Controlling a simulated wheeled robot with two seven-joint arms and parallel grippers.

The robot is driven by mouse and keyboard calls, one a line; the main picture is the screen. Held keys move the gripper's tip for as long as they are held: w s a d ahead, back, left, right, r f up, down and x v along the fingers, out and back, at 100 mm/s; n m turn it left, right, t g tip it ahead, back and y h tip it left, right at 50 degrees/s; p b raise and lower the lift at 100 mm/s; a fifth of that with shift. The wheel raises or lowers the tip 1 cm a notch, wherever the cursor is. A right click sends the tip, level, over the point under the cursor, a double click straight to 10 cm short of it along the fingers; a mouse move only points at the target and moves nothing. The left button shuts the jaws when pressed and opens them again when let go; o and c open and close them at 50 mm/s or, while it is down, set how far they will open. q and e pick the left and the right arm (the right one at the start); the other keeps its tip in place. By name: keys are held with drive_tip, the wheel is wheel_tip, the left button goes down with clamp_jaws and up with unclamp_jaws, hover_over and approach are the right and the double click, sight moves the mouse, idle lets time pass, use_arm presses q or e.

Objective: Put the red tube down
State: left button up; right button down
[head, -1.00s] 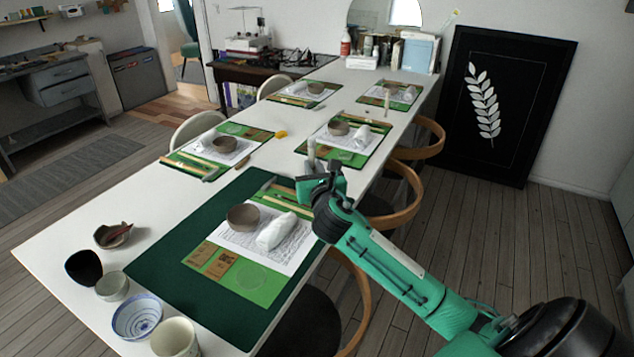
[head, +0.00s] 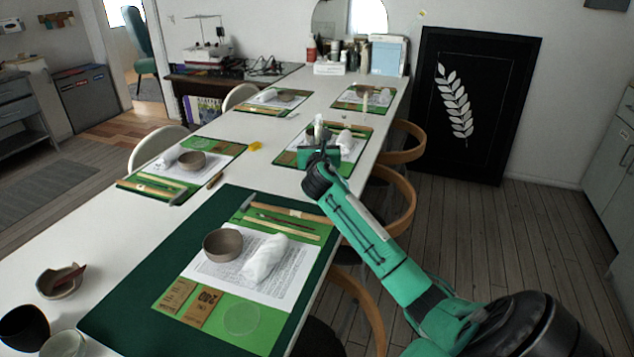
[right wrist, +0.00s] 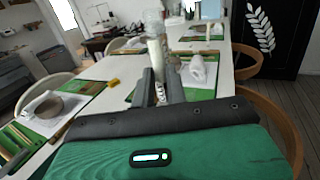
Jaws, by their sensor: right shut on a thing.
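My right gripper (head: 319,146) is shut on a slim, pale tube (head: 318,128) that stands up out of its jaws. In the right wrist view the two dark fingers (right wrist: 161,88) close around the tube (right wrist: 155,55), which looks whitish with small dark marks low down. I see no red on it. The gripper is over the right side of the long white table (head: 165,238), in front of a far green place mat (head: 290,158). Whether the tube touches anything below is hidden. My left gripper is not in view.
The near dark green mat (head: 130,315) carries a brown bowl (head: 222,244), a white wrapped bundle (head: 264,258), wooden sticks and a sheet. More set mats lie further along. Wooden chairs (head: 395,200) line the right edge.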

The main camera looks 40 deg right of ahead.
wheel_tip(320, 180, down, 11)
drive_tip(key=shift+b, duration=1.15)
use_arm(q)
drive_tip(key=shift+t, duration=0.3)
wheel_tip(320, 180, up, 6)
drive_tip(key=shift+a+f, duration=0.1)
use_arm(e)
drive_tip(key=shift+f, duration=0.1)
drive_tip(key=shift+f, duration=0.15)
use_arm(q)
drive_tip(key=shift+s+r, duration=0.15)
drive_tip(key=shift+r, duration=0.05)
use_arm(e)
drive_tip(key=shift+f, duration=0.5)
drive_tip(key=shift+s+a, duration=0.1)
drive_tip(key=c, duration=1.4)
unclamp_jaws()
drive_tip(key=shift+f, duration=0.15)
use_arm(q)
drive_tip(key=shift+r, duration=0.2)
use_arm(e)
drive_tip(key=shift+r, duration=0.2)
